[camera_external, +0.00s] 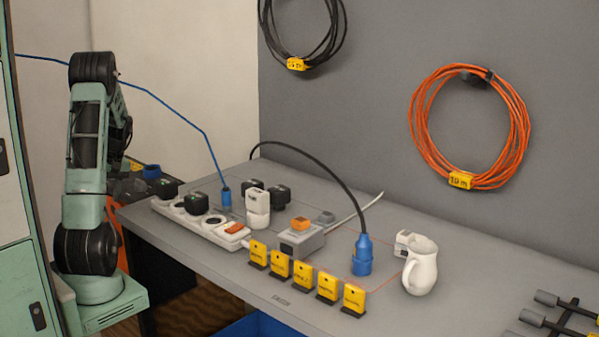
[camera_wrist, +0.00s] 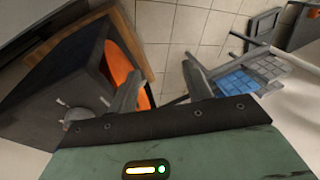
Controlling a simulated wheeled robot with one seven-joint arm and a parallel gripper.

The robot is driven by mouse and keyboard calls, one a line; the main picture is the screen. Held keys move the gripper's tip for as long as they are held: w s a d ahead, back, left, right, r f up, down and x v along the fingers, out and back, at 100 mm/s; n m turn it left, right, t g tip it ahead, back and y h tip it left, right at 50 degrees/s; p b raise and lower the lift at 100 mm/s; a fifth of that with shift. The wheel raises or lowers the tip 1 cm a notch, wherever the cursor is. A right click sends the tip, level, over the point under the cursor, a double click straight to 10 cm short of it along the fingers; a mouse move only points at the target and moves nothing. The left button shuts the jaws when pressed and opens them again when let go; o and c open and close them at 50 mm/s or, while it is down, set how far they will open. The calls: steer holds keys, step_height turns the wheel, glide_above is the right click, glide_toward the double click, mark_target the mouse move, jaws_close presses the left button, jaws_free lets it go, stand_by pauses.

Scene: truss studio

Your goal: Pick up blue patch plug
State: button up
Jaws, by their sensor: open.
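A larger blue connector (camera_external: 362,256) on a black cable stands farther right on the same table. I cannot tell for sure which one is the patch plug; the blue-cabled one is the smaller. My gripper (camera_wrist: 160,88) is open in the wrist view, with nothing between its fingers. It points toward the floor area, and neither plug shows there. In the external view my arm is at the left, apart from both plugs, and the gripper cannot be made out clearly.
A white power strip (camera_external: 200,226) with black plugs lies along the table's left edge. Yellow tags (camera_external: 302,278) line the front, and a white jug (camera_external: 420,268) stands right of the connector. The wrist view shows a dark box (camera_wrist: 75,80) and tiled floor (camera_wrist: 172,28).

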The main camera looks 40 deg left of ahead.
steer(key=w+d+r+h+p, duration=0.2)
steer(key=w+d+p, duration=0.1)
steer(key=w+d, duration=0.1)
steer(key=w+d+r+n+h+p, duration=0.1)
steer(key=w+d+h+p, duration=0.2)
steer(key=w+d, duration=0.1)
steer(key=w+d+r+n+h+p, duration=0.1)
steer(key=w+d+r+h+p, duration=0.1)
steer(key=w+d+h, duration=0.1)
steer(key=shift+w+d+r+t+p, duration=0.35)
steer(key=shift+w+d+t+p, duration=0.05)
steer(key=shift+w+d, duration=0.2)
steer(key=w+d+r+t+h+p, duration=0.2)
steer(key=w+d+r+h+p, duration=0.1)
steer(key=w+d+r+h, duration=0.3)
steer(key=p, duration=0.3)
glide_toward(225, 190)
steer(key=shift+h, duration=0.3)
steer(key=x, duration=0.6)
steer(key=shift+w+d+f, duration=0.2)
steer(key=shift+w+f, duration=0.05)
steer(key=shift+f, duration=0.05)
steer(key=x, duration=0.3)
steer(key=p+x, duration=0.1)
steer(key=shift+s+d+f, duration=0.2)
steer(key=shift+s+d, duration=0.05)
steer(key=shift+d, duration=0.05)
steer(key=shift+d+f, duration=0.3)
steer(key=shift+d, duration=0.05)
steer(key=c, duration=1.1)
